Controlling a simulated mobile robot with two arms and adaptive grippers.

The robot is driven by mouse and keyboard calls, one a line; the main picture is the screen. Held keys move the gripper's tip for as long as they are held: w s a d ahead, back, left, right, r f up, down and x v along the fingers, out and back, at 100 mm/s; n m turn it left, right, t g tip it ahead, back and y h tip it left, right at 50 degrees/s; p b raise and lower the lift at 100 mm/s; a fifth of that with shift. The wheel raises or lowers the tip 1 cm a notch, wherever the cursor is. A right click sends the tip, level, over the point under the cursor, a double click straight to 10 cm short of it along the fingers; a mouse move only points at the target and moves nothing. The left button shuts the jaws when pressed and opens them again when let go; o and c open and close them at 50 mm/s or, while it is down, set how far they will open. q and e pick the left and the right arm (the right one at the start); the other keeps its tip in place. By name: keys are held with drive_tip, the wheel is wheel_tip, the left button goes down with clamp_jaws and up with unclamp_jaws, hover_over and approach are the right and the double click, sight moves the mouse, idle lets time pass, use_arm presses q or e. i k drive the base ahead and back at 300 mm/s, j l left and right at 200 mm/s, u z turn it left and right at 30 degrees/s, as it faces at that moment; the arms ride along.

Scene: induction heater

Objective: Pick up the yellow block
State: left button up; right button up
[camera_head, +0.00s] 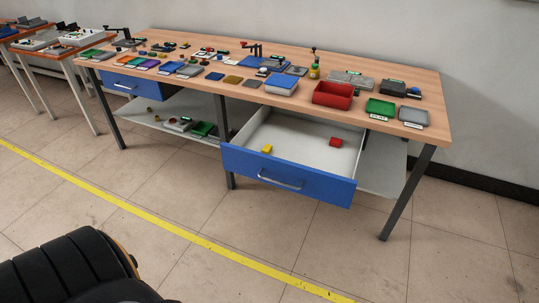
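A small yellow block (266,149) lies on the white floor of the open drawer (310,148), near the drawer's blue front panel and left of its middle. A red block (336,142) lies in the same drawer, to the right and apart from it. The drawer is pulled well out from under the wooden workbench. Neither of my grippers shows in the head view. A black segmented part of my own body fills the lower left corner, far from the drawer.
The workbench top (385,75) carries many small parts, a blue-white bin (281,87), a red bin (333,95) and green and grey trays. A closed blue drawer (122,86) sits at the left. A lower shelf (160,110) holds more items. The tiled floor in front is clear.

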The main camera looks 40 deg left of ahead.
sight(268, 148)
drive_tip(key=i+j, duration=0.1)
drive_tip(key=j, duration=0.5)
drive_tip(key=i+j, duration=0.1)
drive_tip(key=j, duration=0.45)
drive_tip(key=i+j, duration=0.1)
drive_tip(key=j, duration=0.5)
drive_tip(key=i+j+z, duration=0.1)
drive_tip(key=j, duration=0.5)
